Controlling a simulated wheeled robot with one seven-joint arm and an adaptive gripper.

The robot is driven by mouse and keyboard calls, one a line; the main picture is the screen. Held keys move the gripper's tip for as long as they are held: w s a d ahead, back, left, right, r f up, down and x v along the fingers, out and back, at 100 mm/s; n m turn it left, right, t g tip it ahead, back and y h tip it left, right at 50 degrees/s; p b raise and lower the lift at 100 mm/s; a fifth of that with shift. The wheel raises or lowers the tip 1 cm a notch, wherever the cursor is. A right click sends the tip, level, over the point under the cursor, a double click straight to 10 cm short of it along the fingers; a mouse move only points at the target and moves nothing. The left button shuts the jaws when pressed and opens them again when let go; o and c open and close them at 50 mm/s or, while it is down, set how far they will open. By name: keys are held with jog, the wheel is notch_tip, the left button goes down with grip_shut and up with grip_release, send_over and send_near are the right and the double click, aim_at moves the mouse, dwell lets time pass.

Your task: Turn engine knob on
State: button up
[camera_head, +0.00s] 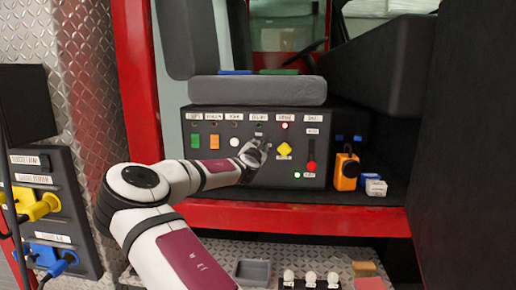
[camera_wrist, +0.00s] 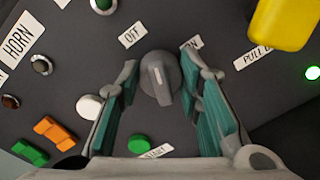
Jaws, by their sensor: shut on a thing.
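The engine knob (camera_wrist: 160,78) is a dark grey rotary knob with a white line on its face, on the dark control panel (camera_head: 226,112). In the wrist view an OFF label (camera_wrist: 132,33) sits above it to the left and a partly covered ON label (camera_wrist: 191,43) above it to the right. The white line points roughly up, between the two labels. My gripper (camera_wrist: 166,82) has one teal-padded finger on each side of the knob and is shut on it. In the head view my gripper (camera_head: 253,155) is at the panel's middle and largely hides the knob.
Around the knob are a green button (camera_wrist: 138,144), a white button (camera_wrist: 89,107), orange and green switches (camera_head: 214,141), and a yellow pull knob (camera_head: 284,150). A grey seat cushion (camera_head: 258,90) lies above the panel. An orange device (camera_head: 346,172) stands to its right.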

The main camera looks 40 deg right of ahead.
jog(key=m, duration=0.3)
jog(key=shift+s+d+m, duration=0.1)
jog(key=shift+m, duration=0.2)
jog(key=m, duration=0.3)
jog(key=shift+m+y, duration=0.3)
jog(key=m, duration=0.5)
jog(key=shift+s+f+m, duration=0.1)
jog(key=shift+f+m, duration=0.05)
jog(key=shift+m, duration=0.25)
jog(key=shift+d, duration=0.1)
jog(key=o, duration=1.2)
jog(key=shift+c, duration=0.2)
jog(key=shift+t, duration=0.3)
